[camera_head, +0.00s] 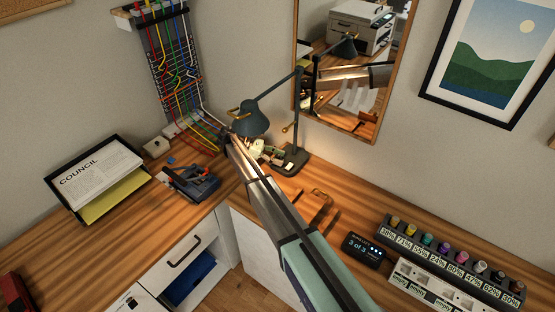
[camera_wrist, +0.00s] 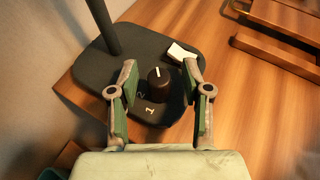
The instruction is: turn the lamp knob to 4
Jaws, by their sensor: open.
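The dark desk lamp (camera_head: 251,118) stands in the corner, its base (camera_head: 296,158) on the wooden desk. In the wrist view its base (camera_wrist: 98,72) carries a round dark knob (camera_wrist: 159,86) with a white pointer line, which points toward the top of the picture. Printed numbers 1 and 2 show below and left of the knob; I cannot read a 3 or 4. My gripper (camera_wrist: 160,66) is open, with one finger on each side of the knob and a visible gap to both. In the head view my arm partly hides the gripper.
A small white piece (camera_wrist: 183,52) sits on the base by the right fingertip. The lamp post (camera_wrist: 103,27) rises at upper left. Brown wooden bars (camera_wrist: 283,38) lie at upper right. A cable board (camera_head: 172,70) and a mirror (camera_head: 350,70) are behind the desk.

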